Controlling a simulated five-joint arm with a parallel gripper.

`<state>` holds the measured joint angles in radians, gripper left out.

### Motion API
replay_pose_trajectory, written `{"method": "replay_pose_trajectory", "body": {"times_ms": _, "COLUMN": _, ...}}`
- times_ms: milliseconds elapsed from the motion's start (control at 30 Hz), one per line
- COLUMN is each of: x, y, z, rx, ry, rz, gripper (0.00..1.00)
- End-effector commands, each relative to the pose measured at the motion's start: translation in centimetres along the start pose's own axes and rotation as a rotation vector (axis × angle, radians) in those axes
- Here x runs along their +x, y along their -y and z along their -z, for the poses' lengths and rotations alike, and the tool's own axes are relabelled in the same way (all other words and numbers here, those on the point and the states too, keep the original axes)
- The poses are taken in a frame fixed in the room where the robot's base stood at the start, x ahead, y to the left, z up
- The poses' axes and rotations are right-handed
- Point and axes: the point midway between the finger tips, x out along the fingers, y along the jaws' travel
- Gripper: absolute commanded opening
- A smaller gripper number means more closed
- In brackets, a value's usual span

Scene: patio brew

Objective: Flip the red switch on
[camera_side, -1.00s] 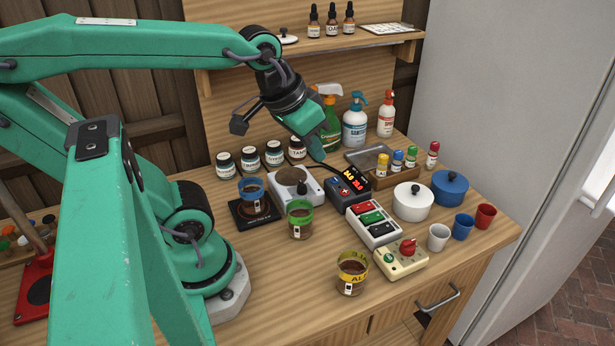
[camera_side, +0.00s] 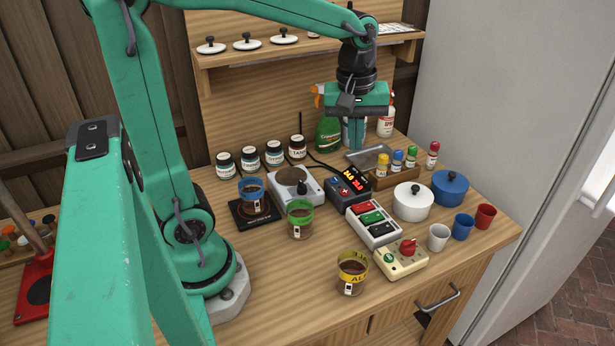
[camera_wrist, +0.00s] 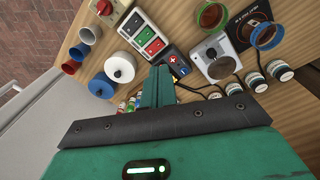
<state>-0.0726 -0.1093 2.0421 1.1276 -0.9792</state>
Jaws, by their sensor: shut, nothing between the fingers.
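A white switch box (camera_side: 388,238) stands on the bench, right of the middle, with a row of rocker switches. The box also shows at the top of the wrist view (camera_wrist: 134,45). I cannot tell which way the rockers are tipped. My gripper (camera_side: 355,147) points down, shut and empty, above the back of the bench beyond the box. Its fingers also show in the wrist view (camera_wrist: 158,78), apart from the box.
A dark controller with a lit display (camera_side: 349,188) stands just behind the box. A beige box with a red knob (camera_side: 402,258) is in front. A white pot (camera_side: 413,202) stands to the right, a green-banded cup (camera_side: 300,220) to the left. Bottles (camera_side: 328,133) stand behind.

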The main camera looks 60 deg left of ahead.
Motion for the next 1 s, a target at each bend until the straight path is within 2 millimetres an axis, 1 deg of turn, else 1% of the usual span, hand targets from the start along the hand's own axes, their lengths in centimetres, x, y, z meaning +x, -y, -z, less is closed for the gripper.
{"method": "replay_pose_trajectory", "body": {"times_ms": 300, "x": 2.5, "y": -2.2, "z": 2.4, "rx": -0.296, "ry": 0.052, "rz": 0.107, "gripper": 0.00}}
{"method": "replay_pose_trajectory", "body": {"times_ms": 500, "x": 3.9, "y": -3.1, "z": 3.5, "rx": -0.439, "ry": 0.066, "rz": 0.162, "gripper": 0.00}}
{"method": "replay_pose_trajectory", "body": {"times_ms": 700, "x": 4.6, "y": -3.5, "z": 4.0, "rx": -0.510, "ry": 0.071, "rz": 0.189, "gripper": 0.00}}
{"method": "replay_pose_trajectory", "body": {"times_ms": 1000, "x": 4.7, "y": -3.5, "z": 4.1, "rx": -0.520, "ry": 0.071, "rz": 0.193, "gripper": 0.00}}
